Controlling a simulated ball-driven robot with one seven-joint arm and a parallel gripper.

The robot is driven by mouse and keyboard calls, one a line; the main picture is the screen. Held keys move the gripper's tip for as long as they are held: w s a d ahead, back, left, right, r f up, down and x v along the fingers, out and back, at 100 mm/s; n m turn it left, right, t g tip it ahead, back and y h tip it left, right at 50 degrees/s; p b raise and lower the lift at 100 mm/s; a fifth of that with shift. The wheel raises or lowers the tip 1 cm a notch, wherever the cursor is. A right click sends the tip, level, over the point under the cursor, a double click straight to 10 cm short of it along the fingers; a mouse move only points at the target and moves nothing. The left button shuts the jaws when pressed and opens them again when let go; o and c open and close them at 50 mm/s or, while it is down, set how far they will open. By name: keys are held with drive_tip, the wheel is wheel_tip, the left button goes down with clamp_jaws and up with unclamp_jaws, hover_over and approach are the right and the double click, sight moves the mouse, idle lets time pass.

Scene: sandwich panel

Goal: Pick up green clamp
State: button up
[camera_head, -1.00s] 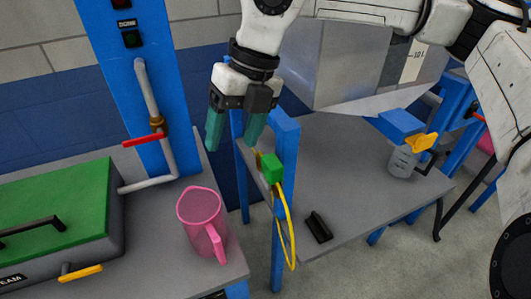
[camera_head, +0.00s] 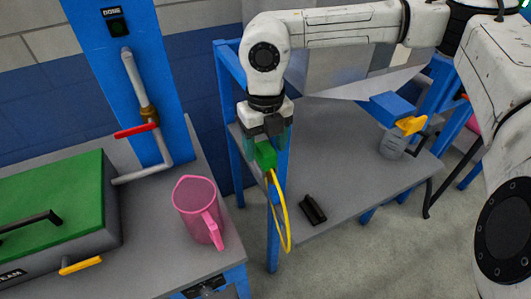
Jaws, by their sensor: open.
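The green clamp (camera_head: 266,155) sits at the blue post on the left edge of the grey table, with a yellow hose (camera_head: 284,225) hanging in a loop below it. My gripper (camera_head: 265,146) points down over the clamp, and its teal fingers reach down on both sides of the clamp's upper part. The fingers are open. The clamp partly hides the fingertips, so I cannot tell whether they touch it.
A pink jug (camera_head: 197,208) stands on the left counter beside a green-lidded box (camera_head: 50,205). A pipe with a red handle (camera_head: 136,130) rises behind. A black object (camera_head: 313,210) lies on the grey table (camera_head: 345,160). A clear container (camera_head: 393,143) stands under a yellow tap (camera_head: 411,125).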

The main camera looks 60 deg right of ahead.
drive_tip(key=shift+f, duration=0.95)
drive_tip(key=c, duration=1.1)
drive_tip(key=shift+c, duration=0.2)
drive_tip(key=shift+r, duration=0.5)
wheel_tip(320, 180, up, 2)
drive_tip(key=shift+r+b, duration=0.1)
drive_tip(key=shift+b, duration=0.6)
drive_tip(key=s+d+r+b, duration=0.2)
drive_tip(key=s+d+r, duration=0.5)
drive_tip(key=s+r, duration=0.3)
drive_tip(key=shift+s, duration=1.15)
